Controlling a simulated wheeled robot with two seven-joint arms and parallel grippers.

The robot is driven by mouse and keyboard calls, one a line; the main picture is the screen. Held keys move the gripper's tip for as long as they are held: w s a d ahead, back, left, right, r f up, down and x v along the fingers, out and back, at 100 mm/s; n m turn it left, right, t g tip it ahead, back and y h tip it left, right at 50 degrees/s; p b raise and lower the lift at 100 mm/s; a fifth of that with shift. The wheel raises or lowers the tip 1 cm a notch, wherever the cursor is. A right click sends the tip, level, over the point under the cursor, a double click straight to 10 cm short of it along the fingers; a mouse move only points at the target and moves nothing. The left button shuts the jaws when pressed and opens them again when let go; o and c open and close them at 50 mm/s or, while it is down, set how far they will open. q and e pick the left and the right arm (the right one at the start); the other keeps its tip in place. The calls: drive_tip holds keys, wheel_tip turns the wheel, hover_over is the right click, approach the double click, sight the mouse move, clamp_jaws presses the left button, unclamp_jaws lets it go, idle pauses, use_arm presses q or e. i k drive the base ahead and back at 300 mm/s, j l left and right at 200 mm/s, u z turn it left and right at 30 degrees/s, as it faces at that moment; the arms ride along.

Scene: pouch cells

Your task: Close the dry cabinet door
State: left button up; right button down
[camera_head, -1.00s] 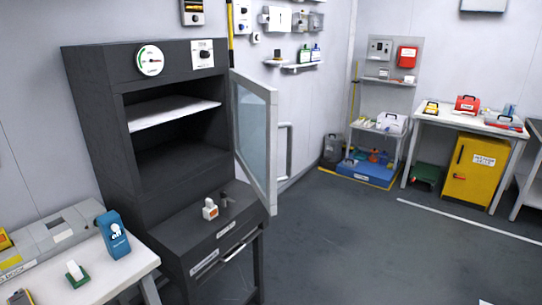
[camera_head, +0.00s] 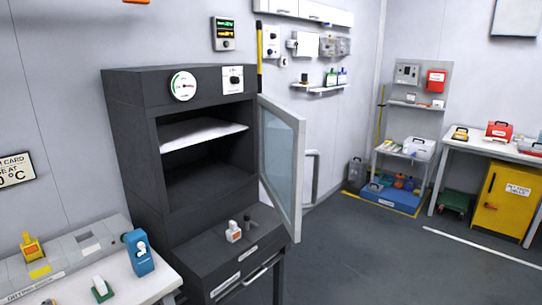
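The dry cabinet (camera_head: 135,135) is a dark grey box with a round dial and a switch panel on top, standing left of centre. Its interior is exposed, with a white shelf (camera_head: 203,135) inside. The cabinet door (camera_head: 281,160), a glass pane in a light frame, stands wide open, swung out on the right side. A vertical handle (camera_head: 311,177) shows just beyond the door's right edge. Neither of my grippers is in view.
A small white-and-orange device (camera_head: 233,231) sits on the ledge below the opening. A white bench (camera_head: 140,284) with a blue device (camera_head: 138,252) stands at the lower left. The grey floor (camera_head: 400,255) right of the cabinet is clear. A yellow cabinet (camera_head: 505,200) stands at far right.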

sight(292, 222)
drive_tip(key=i+l+u, duration=0.15)
drive_tip(key=l+u, duration=0.15)
drive_tip(key=u, duration=0.15)
drive_tip(key=i+l+u, duration=0.1)
drive_tip(key=l+u, duration=0.35)
drive_tip(key=i+l+u, duration=0.15)
drive_tip(key=l, duration=0.9)
drive_tip(key=l+u, duration=0.15)
drive_tip(key=l, duration=0.85)
